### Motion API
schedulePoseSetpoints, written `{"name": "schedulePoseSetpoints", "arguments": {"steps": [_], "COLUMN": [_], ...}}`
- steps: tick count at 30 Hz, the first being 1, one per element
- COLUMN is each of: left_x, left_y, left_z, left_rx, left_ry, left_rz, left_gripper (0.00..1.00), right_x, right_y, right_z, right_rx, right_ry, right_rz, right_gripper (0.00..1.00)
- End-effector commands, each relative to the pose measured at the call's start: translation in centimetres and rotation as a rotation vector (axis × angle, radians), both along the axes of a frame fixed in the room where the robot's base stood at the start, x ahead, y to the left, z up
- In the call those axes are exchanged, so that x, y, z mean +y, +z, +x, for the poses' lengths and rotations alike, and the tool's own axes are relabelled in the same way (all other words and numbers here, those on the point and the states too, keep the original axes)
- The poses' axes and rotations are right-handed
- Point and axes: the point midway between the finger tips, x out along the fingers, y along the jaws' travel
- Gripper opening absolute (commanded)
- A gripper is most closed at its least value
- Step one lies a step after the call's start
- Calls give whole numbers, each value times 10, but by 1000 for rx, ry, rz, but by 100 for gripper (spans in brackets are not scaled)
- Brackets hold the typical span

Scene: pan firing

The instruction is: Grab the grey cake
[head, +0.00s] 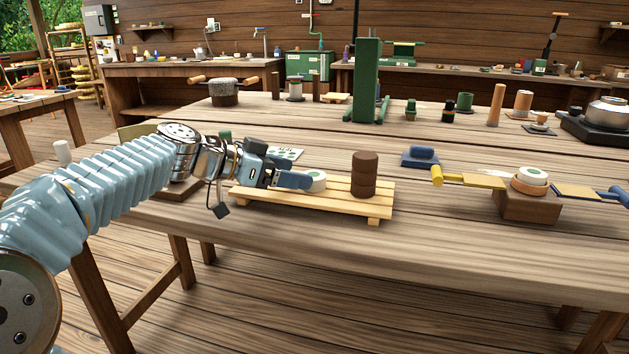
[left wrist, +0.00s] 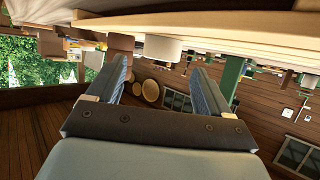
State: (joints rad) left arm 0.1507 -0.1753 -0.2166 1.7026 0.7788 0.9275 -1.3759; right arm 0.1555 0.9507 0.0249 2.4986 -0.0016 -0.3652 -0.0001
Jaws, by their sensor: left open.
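In the left wrist view, which is upside down, the pale cake (left wrist: 163,49) shows beyond and between the open fingers of my left gripper (left wrist: 160,70). The jaws hold nothing. Whether a finger touches the cake cannot be told. My right gripper is not in view.
A stack of dark brown cakes (head: 364,172) stands on the rack, right of the pale cake. The table front is clear.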

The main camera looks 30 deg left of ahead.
Motion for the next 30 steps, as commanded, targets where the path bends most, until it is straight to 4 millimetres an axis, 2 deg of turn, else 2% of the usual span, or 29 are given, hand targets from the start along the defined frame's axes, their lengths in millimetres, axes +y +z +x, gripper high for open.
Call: {"name": "schedulePoseSetpoints", "arguments": {"steps": [7, 16, 28, 30], "left_x": [-17, -20, -20, -20], "left_y": [-15, -19, -19, -19], "left_z": [31, 37, 37, 37], "left_rx": [3, 1, 1, 1], "left_ry": [-1, 0, 0, 0], "left_rz": [0, 1, 1, 1], "left_gripper": [80, 80, 20, 19], "right_x": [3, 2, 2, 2], "right_y": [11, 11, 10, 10], "right_z": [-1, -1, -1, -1], "right_rx": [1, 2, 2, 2], "right_ry": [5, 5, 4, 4], "right_rz": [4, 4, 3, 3], "right_gripper": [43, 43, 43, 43]}}
